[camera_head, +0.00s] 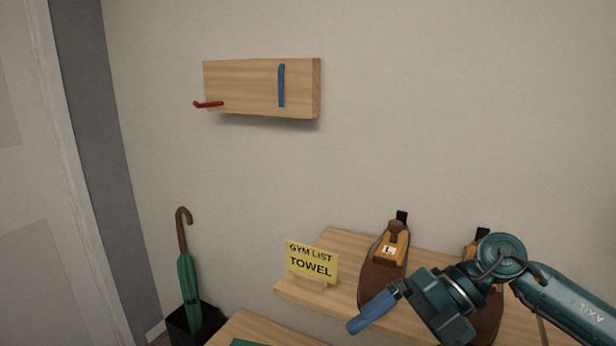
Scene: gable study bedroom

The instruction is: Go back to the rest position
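My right gripper (373,313) comes in from the lower right on a teal arm. Its blue finger end points down and left, in front of the wooden shelf (290,284). The two fingertips overlap from this side, so I cannot tell whether it is open or shut, and I see no separate object in it. My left gripper is not in view.
A brown shoe-like item labelled L (378,276) and another, mostly hidden by my arm, are on the shelf beside a GYM LIST TOWEL card (311,264). A wall board (240,82) has red and blue hooks. A green umbrella (188,279) stands at lower left.

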